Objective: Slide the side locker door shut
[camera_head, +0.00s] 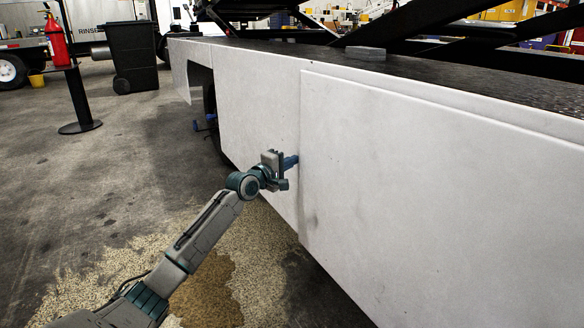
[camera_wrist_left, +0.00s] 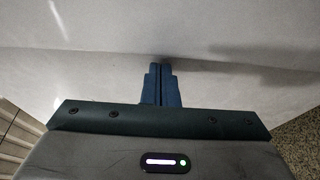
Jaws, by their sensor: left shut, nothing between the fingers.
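The side locker door (camera_head: 440,190) is the large plain white panel on the right of the head view. It stands slightly proud of the loader's white side (camera_head: 250,110), and its upright left edge faces my left gripper. My left gripper (camera_head: 291,161) is shut and empty, with its blue fingertips at that edge, about mid-height. The shut fingers (camera_wrist_left: 163,75) also show in the left wrist view, pointing at a line between two pale surfaces. I cannot tell whether they touch the door. My right gripper is not in view.
The loader's dark top deck (camera_head: 290,47) runs above the white side, with a grey block (camera_head: 366,53) on it. A dark opening with a wheel lies farther left. A black bin (camera_head: 133,55) and a red extinguisher (camera_head: 57,40) on a stand are at the back left. Floor between is clear.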

